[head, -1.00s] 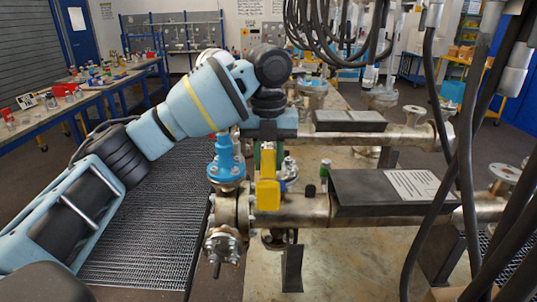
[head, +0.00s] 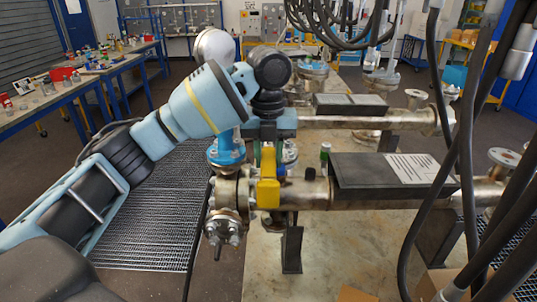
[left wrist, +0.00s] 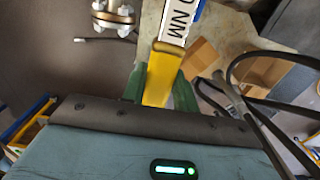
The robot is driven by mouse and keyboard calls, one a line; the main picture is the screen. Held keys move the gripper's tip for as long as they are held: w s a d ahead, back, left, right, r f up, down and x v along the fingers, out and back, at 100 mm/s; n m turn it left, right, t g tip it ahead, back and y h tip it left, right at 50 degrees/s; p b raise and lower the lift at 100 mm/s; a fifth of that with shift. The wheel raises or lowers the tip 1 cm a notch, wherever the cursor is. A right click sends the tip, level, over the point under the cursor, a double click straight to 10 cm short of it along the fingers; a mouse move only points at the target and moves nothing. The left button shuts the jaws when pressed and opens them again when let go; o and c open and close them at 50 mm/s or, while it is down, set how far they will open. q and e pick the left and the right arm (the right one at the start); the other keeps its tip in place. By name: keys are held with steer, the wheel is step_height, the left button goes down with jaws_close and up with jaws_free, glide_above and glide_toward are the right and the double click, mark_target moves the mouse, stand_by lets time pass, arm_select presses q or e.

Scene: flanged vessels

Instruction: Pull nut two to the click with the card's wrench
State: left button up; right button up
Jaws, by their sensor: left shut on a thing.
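My left gripper (head: 268,150) is shut on the yellow handle (head: 268,190) of a wrench, in front of the near pipe's left flange. In the left wrist view my green fingers (left wrist: 159,88) sit on either side of the yellow handle (left wrist: 160,75). A white label ending in "0 NM" (left wrist: 178,22) lies beyond the handle; the rest is cut off. A flange with bolts and nuts (left wrist: 115,14) shows at the top edge. In the head view the left flange (head: 226,190) is visible, but I cannot tell which nut is two or whether the wrench is on it. My right gripper is not in view.
A black box with a printed sheet (head: 412,168) sits over the near pipe. A blue flanged fitting (head: 227,150) is partly behind my left arm. Black hoses (head: 465,130) hang at the right. Cardboard boxes (left wrist: 195,62) lie below in the left wrist view.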

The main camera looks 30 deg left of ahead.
arm_select(q)
steer(key=shift+f, duration=1.05)
